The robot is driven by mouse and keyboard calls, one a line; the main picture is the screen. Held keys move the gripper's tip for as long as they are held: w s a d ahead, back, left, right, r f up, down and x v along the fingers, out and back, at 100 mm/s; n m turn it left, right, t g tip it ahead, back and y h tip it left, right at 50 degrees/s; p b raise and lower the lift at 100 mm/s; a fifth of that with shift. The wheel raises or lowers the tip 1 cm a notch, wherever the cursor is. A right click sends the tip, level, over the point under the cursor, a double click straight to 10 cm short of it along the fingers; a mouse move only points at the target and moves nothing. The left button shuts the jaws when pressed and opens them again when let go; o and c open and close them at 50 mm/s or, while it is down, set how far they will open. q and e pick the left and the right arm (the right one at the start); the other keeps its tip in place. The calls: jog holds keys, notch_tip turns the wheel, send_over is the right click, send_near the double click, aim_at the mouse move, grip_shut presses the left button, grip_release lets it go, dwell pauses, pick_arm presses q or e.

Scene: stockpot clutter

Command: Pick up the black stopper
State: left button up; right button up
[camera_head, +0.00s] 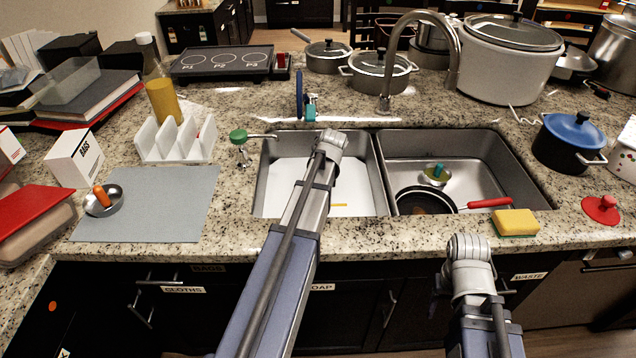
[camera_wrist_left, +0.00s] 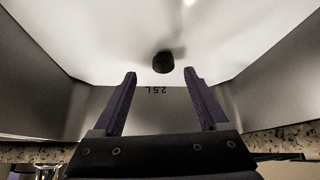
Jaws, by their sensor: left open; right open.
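The black stopper (camera_wrist_left: 163,62) is a small dark round piece on the pale floor of the left sink basin (camera_head: 262,185), seen in the left wrist view. It is hidden behind my left arm in the head view. My left gripper (camera_wrist_left: 160,75) is open and empty, its two purple fingers pointing toward the stopper, which shows just beyond and between the tips, apart from them. My left arm reaches down into the left basin in the head view. My right gripper (camera_head: 470,284) is in front of the counter edge at the right, open, its fingers mostly hidden.
Metal basin walls surround the left gripper. The right basin (camera_head: 510,170) holds a pan (camera_head: 425,200) with a red handle. A faucet (camera_head: 455,60) arches behind. A yellow sponge (camera_head: 515,222), a red lid (camera_head: 601,208) and a grey mat (camera_head: 150,205) lie on the counter.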

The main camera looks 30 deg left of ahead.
pick_arm(q)
jog(key=shift+b+x, duration=2.2)
jog(key=shift+x, duration=0.85)
jog(key=shift+s+a+r, duration=0.1)
jog(key=shift+s+a, duration=0.1)
grip_shut()
